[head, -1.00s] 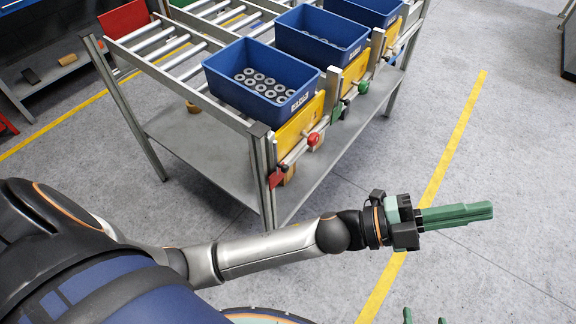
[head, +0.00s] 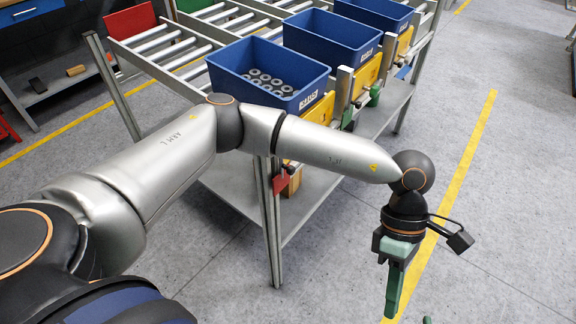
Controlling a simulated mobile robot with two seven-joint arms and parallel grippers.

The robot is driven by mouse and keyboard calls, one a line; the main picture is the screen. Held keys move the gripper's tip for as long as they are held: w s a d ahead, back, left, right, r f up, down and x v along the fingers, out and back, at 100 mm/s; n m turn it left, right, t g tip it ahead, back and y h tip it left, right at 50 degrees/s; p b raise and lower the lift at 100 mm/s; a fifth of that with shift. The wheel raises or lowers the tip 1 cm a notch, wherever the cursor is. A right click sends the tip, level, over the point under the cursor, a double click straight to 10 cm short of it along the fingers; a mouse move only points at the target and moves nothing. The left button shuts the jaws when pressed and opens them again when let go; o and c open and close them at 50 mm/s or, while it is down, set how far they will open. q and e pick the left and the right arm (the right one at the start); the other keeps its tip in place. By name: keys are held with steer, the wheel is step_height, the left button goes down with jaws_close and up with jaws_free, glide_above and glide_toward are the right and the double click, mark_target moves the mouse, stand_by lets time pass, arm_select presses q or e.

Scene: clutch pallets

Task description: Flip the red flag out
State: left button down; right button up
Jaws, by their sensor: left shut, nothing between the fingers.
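The red flag (head: 281,183) is a small red plate at the near front corner post of the roller rack, just below my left forearm in the head view. My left gripper (head: 391,308) is shut and empty. It points down over the floor, to the right of the flag and apart from it. My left arm crosses in front of the rack and hides part of its front. Only a small green tip of my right gripper (head: 427,320) shows at the bottom edge; the rest is out of the picture.
Blue bins stand in a row on the rack; the nearest bin (head: 268,70) holds several grey rings. A red panel (head: 131,21) is at the rack's back left. Grey floor with a yellow line (head: 468,150) is clear to the right.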

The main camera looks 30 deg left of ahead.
arm_select(q)
steer(key=w+a+t+y+b, duration=0.2)
steer(key=w+a+t+y, duration=0.3)
steer(key=w+a, duration=0.65)
steer(key=t+y+b, duration=0.1)
steer(key=y+b, duration=0.1)
steer(key=y, duration=0.5)
glide_toward(286, 168)
steer(key=w+a, duration=0.2)
steer(key=w, duration=0.1)
steer(key=shift+f, duration=0.25)
arm_select(e)
steer(key=shift+w+a+f+n+t+y, duration=0.25)
steer(key=shift+w+f+n+t+y, duration=0.05)
steer(key=shift+w+f+t, duration=0.25)
arm_select(q)
steer(key=b+x, duration=0.2)
steer(key=x, duration=0.7)
steer(key=shift+w+f, duration=0.1)
steer(key=shift+f, duration=0.25)
steer(key=shift+a+f, duration=0.15)
steer(key=shift+f, duration=0.1)
arm_select(e)
step_height(286, 168, up, 10)
steer(key=w+n+t+y, duration=0.1)
steer(key=w+t, duration=0.1)
steer(key=t, duration=0.2)
steer(key=shift+a, duration=0.15)
